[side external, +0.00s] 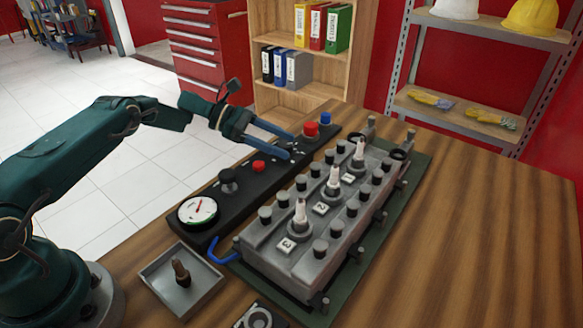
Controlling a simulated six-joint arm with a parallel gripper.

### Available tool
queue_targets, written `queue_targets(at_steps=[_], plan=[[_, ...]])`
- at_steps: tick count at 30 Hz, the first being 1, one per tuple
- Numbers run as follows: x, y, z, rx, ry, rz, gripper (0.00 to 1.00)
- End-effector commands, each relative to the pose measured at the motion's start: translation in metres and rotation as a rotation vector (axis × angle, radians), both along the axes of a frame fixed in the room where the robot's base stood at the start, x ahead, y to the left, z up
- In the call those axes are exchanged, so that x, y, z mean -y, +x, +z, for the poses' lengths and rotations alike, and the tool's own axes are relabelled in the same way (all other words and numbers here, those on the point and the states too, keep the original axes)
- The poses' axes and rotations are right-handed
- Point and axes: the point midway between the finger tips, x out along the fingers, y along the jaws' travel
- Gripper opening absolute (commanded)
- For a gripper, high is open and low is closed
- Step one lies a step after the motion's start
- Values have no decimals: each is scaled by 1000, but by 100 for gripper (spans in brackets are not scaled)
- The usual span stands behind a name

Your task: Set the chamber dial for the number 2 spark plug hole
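A grey engine head (315,215) stands on a green mat on the wooden table. White-topped spark plugs stand upright in its holes; the number 2 plug (333,183) is in the middle one, beside a "2" plate (321,209). A black control panel (240,205) runs along its left side, with a round gauge (197,210), a black knob (228,178), a red button (258,166) and red and blue knobs at the far end. I cannot tell which control is the chamber dial. My gripper (290,145) is open and empty over the panel's far half, its blue fingers apart and hiding part of it.
A metal tray (160,288) holding a dark brown plug (181,272) sits at the front left. A blue hose (220,253) curves by the engine's near end. A black item (261,316) lies at the front edge. The table's right side is clear.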

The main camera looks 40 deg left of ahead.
Motion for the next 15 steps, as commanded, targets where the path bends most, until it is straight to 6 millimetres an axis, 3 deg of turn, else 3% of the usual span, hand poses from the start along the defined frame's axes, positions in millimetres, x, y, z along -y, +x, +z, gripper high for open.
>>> queue_targets(at_steps=[7, 15], plan=[[-6, -2, 2, 0, 2, 4, 73], [-35, -17, 16, 2, 1, 5, 73]])
